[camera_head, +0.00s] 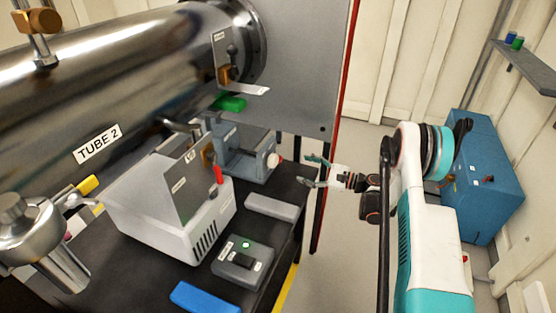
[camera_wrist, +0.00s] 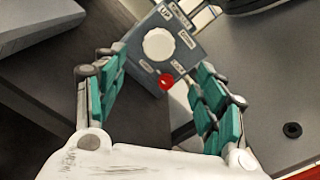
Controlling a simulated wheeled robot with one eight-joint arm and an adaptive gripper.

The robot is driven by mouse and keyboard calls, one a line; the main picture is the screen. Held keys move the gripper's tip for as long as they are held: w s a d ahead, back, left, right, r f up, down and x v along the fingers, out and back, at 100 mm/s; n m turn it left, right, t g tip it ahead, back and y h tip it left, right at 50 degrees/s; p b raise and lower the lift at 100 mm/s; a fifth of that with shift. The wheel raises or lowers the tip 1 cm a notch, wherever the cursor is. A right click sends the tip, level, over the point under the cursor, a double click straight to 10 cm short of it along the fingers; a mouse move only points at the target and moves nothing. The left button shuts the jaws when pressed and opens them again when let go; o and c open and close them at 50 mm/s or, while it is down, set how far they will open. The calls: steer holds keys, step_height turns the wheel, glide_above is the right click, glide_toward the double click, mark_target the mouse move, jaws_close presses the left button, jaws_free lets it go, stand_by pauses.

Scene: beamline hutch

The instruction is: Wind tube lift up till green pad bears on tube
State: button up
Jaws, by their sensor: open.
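The steel tube (camera_head: 95,85), labelled TUBE 2, runs across the upper left of the head view. The green pad (camera_head: 230,103) is below its right end; I cannot tell whether they touch. The blue-grey lift unit (camera_head: 247,165) sits below the pad on the dark bench. Its pale round knob (camera_wrist: 159,45) and small red button (camera_wrist: 166,82) face me in the wrist view, among small labels. My gripper (camera_head: 310,172) is open and empty, to the right of the knob and apart from it. In the wrist view its green-padded fingers (camera_wrist: 160,66) flank the knob's line.
A pale housing (camera_head: 150,220) with a red lever, a grey control box (camera_head: 243,263) with a lit green light, and a blue block (camera_head: 205,297) stand on the bench (camera_head: 130,270). A grey panel (camera_head: 300,75) rises behind. A blue cabinet (camera_head: 485,180) stands right.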

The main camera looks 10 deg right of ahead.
mark_target(276, 161)
steer(key=b+x, duration=0.3)
steer(key=x, duration=1)
steer(key=shift+b, duration=0.3)
steer(key=shift+c, duration=0.5)
steer(key=c, duration=1)
steer(key=shift+o, duration=0.2)
